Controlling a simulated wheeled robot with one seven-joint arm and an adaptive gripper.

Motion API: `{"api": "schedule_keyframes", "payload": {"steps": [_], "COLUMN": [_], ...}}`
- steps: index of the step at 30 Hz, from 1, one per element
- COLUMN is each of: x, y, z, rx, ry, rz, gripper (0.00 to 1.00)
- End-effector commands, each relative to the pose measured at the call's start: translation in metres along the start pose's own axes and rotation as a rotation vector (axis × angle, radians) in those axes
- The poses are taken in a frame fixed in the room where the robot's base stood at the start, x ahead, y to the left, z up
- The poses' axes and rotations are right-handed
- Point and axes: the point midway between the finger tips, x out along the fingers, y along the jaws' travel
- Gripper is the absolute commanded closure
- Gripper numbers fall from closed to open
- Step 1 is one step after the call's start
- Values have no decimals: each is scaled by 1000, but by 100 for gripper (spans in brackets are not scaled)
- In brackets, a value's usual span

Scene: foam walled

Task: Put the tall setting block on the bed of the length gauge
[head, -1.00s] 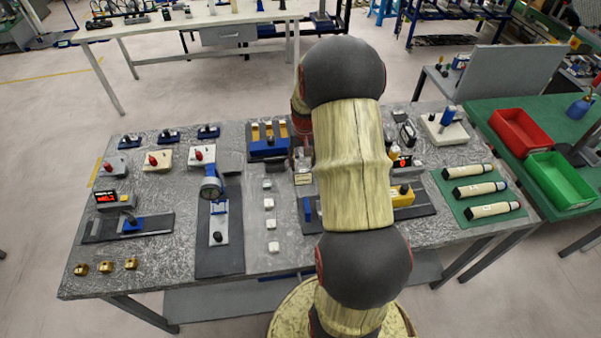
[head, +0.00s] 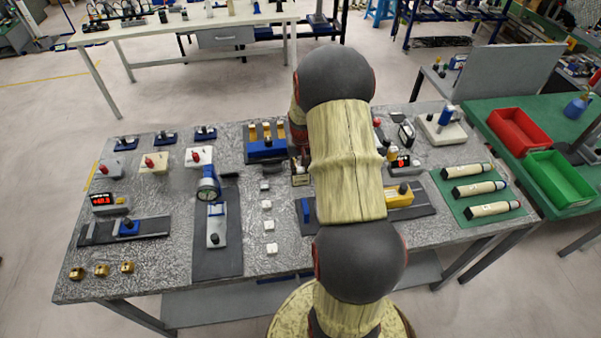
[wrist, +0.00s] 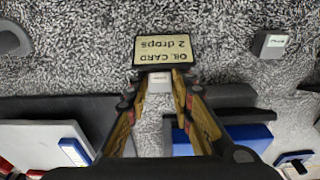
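My gripper (wrist: 160,78) shows in the wrist view, its two fingertips close against the sides of a small pale block (wrist: 160,84), which seems to be the tall setting block. Its height and whether it touches the table cannot be judged from above. In the head view my arm hides the gripper and this block. Another low gauge with a blue slide (head: 128,228) is at the left.
An oil card (wrist: 163,50) stands right beside the held block. Several small pale blocks (head: 268,226) form a column left of my arm. A blue rack with brass pieces (head: 266,150) is behind them. A dial stand (head: 208,190) is farther left.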

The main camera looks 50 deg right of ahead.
Motion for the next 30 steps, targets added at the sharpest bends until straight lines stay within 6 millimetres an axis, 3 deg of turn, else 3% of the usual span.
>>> {"api": "schedule_keyframes", "payload": {"steps": [11,23,30], "x": [0,-2,-20], "y": [0,0,0], "z": [0,0,-3], "rx": [0,0,0], "ry": [0,1,1], "rz": [0,0,0], "gripper": [100,100,100]}}
